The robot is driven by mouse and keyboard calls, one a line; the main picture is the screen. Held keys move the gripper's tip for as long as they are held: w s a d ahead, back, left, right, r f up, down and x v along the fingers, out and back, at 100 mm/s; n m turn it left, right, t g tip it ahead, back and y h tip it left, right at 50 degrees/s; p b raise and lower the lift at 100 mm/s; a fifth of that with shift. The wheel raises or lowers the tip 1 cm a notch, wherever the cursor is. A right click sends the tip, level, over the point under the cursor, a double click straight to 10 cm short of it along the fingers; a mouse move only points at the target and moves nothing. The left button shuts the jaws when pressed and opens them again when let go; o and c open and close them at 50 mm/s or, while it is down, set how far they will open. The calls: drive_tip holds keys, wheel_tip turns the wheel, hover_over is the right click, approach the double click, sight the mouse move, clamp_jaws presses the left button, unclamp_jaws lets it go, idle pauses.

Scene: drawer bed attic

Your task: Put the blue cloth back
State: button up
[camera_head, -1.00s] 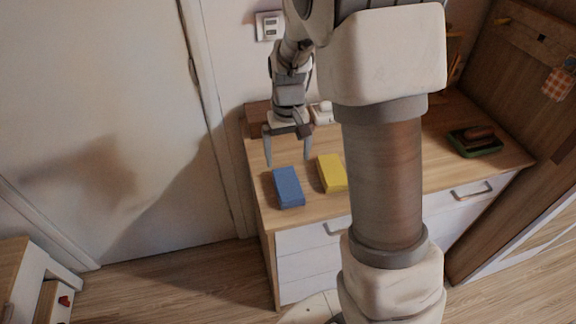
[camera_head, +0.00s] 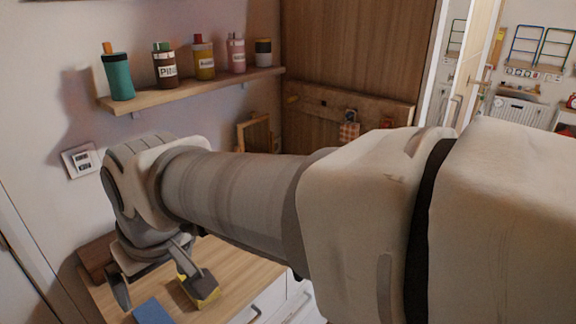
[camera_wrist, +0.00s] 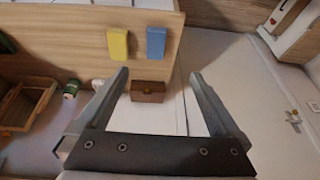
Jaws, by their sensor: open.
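The blue cloth (camera_head: 152,312) is a folded flat block on the wooden dresser top, cut off by the bottom edge of the head view. It shows whole in the wrist view (camera_wrist: 156,42), beside a similar yellow cloth (camera_wrist: 118,44). My gripper (camera_head: 155,281) is open and empty above the dresser's back part. Its right finger overlaps the yellow cloth in the head view. In the wrist view my gripper (camera_wrist: 158,75) has its fingers wide apart, with the blue cloth beyond the tips and not between them. I cannot tell its exact height.
A small brown box (camera_wrist: 148,91) sits by the wall at the dresser's back edge. A wall shelf (camera_head: 215,86) with several labelled bottles hangs above. A wooden rack (camera_wrist: 25,105) stands to one side. My arm hides much of the dresser (camera_head: 240,258).

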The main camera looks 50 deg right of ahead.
drive_tip(key=shift+t, duration=0.5)
drive_tip(key=shift+s+d+r, duration=0.1)
drive_tip(key=shift+s+r, duration=0.05)
drive_tip(key=shift+s, duration=0.9)
drive_tip(key=shift+s+r, duration=0.15)
drive_tip(key=shift+s, duration=0.9)
